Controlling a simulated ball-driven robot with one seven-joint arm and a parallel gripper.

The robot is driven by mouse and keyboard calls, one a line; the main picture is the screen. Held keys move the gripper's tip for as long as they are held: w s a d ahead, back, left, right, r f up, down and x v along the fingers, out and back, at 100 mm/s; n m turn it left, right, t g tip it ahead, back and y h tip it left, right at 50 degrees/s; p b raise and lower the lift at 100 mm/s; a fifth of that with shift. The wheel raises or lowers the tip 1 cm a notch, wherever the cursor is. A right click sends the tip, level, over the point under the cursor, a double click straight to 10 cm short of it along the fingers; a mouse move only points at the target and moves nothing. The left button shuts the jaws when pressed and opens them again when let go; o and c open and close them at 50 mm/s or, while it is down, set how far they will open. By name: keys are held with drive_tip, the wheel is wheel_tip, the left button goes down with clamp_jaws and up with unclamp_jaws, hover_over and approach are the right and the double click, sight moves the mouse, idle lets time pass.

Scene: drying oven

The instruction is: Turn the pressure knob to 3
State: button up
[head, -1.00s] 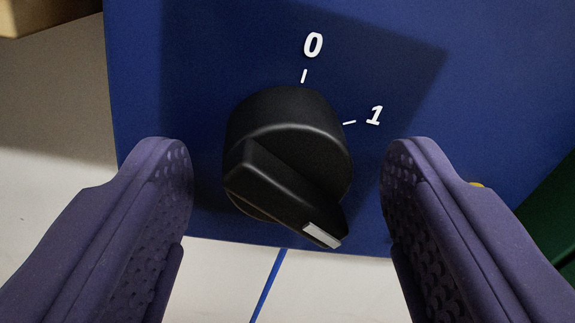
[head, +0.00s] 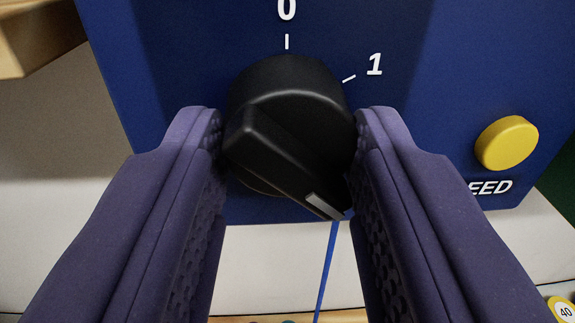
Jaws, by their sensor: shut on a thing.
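The black knob (head: 290,125) sits on a dark blue panel (head: 415,130). Its raised grip bar slants from upper left to lower right, with a white pointer mark (head: 324,206) at the lower right end. White marks 0 (head: 287,9) and 1 (head: 374,65) show above and to the upper right of the knob; no other numbers on its dial are visible. My gripper (head: 288,132) is shut on the knob, one purple finger at its left side and one at its right. The fingers hide parts of the panel beside and below the knob.
A yellow round button (head: 506,143) is on the panel to the right, above lettering ending in "EED" (head: 491,187). A thin blue line (head: 326,270) runs below the panel. A wooden edge (head: 40,38) is at the upper left.

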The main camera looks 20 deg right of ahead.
drive_tip(key=m+b, duration=0.3)
drive_tip(key=m, duration=0.5)
drive_tip(key=shift+a+b, duration=0.1)
drive_tip(key=shift+b, duration=0.3)
drive_tip(key=shift+m, duration=0.5)
drive_tip(key=o, duration=1.1)
drive_tip(key=shift+c, duration=0.2)
drive_tip(key=shift+r, duration=0.1)
drive_tip(key=v, duration=0.7)
drive_tip(key=shift+s, duration=0.45)
drive_tip(key=shift+r, duration=0.15)
